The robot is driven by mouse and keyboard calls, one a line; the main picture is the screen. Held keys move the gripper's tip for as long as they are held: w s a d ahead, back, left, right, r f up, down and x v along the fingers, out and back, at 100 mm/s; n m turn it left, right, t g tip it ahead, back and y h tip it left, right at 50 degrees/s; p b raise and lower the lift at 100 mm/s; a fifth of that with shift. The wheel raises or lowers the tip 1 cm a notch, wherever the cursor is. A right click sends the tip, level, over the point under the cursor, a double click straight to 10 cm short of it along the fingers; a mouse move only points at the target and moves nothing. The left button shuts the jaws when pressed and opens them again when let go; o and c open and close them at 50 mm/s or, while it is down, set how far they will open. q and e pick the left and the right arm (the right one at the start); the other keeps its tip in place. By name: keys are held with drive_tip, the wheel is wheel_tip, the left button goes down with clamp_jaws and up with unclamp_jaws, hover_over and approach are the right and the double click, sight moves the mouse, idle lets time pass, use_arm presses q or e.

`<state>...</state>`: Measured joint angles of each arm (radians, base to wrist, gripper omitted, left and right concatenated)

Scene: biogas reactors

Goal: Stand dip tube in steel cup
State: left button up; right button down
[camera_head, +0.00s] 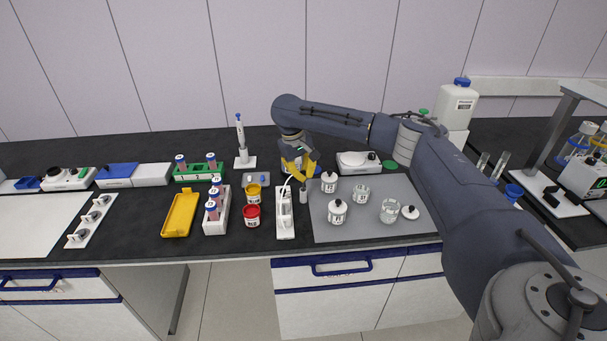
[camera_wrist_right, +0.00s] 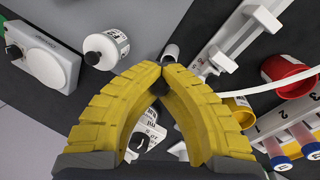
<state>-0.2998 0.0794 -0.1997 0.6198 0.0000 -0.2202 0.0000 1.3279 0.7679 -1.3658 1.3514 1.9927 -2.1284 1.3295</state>
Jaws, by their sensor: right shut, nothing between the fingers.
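A small steel cylinder (camera_head: 303,196), which looks like the steel cup, stands on the bench beside a white rack. It also shows in the right wrist view (camera_wrist_right: 171,51), just beyond my fingertips. A thin white curved tube (camera_wrist_right: 268,87), which may be the dip tube, arcs beside the rack. In the head view this tube (camera_head: 285,183) rises at the rack's far end. My right gripper (camera_head: 302,174) is shut and empty above and behind the steel cylinder. Its yellow fingers (camera_wrist_right: 164,68) meet at their tips in the wrist view. My left gripper is out of view.
The white rack (camera_head: 285,226) stands close by. A red cup (camera_head: 252,215) and a yellow cup (camera_head: 253,192) are to its left. A grey mat (camera_head: 325,233) with white bottles and glass beakers lies to the right. A test tube rack (camera_head: 216,224) is further left.

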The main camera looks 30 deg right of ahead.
drive_tip(key=c, duration=0.9)
unclamp_jaws()
drive_tip(key=shift+c, duration=0.2)
drive_tip(key=shift+d+v, duration=0.25)
drive_tip(key=shift+v, duration=0.9)
drive_tip(key=shift+d+v, duration=0.2)
drive_tip(key=shift+v, duration=0.95)
drive_tip(key=shift+d+v, duration=0.25)
drive_tip(key=shift+v, duration=0.85)
drive_tip(key=shift+s+r, duration=0.2)
